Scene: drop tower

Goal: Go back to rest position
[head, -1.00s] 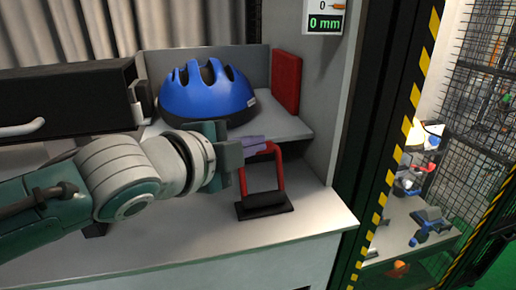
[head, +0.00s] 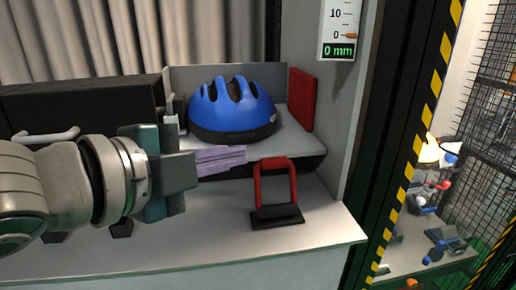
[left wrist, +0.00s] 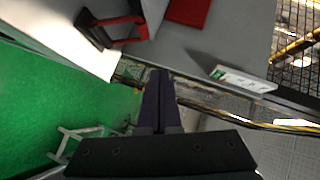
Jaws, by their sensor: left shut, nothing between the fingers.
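My left gripper (head: 240,154) reaches in from the left in the head view, above the light counter (head: 205,235). Its purple fingers are shut with nothing between them, and they also show closed together in the left wrist view (left wrist: 158,85). A red lever handle on a black base (head: 275,216) stands upright on the counter to the right of the gripper, with a gap between them. The handle also shows at the top of the left wrist view (left wrist: 122,41). My right gripper is in neither view.
A blue helmet (head: 230,108) sits on a grey shelf behind the gripper, beside a red pad (head: 301,98). A black box (head: 80,105) is at the left. A gauge reading 0 mm (head: 339,30) and a yellow-black striped post (head: 412,160) are at the right.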

